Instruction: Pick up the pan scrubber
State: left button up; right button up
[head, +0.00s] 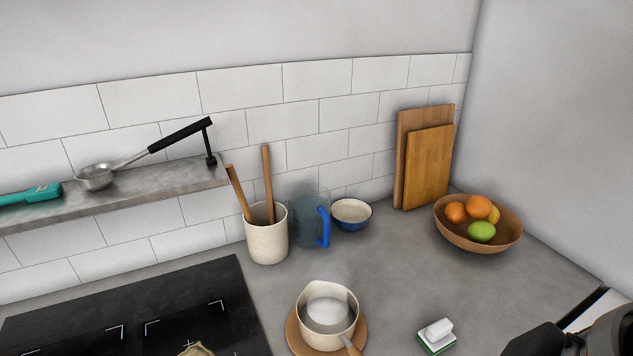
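The pan scrubber (437,335), a small block with a white top grip and a green underside, sits on the grey counter near the bottom of the head view, right of the saucepan. Part of my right arm, dark and grey, comes in at the lower right corner. The dark end part (535,341) is to the right of the scrubber and apart from it. Its fingers cannot be made out. My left gripper is not in view.
A cream saucepan (327,315) stands on a round wooden board (299,341), handle toward the scrubber side. Behind are a utensil crock (267,240), a blue-handled jug (311,224), a small bowl (351,220) and a fruit bowl (470,235). The counter behind the scrubber is clear.

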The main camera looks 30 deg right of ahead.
aim_at(437, 338)
jog(key=k+j+z, duration=0.1)
jog(key=z, duration=1.5)
jog(key=u, duration=1.15)
jog(key=z, duration=1.2)
jog(key=i+l+z, duration=0.2)
jog(key=i, duration=0.8)
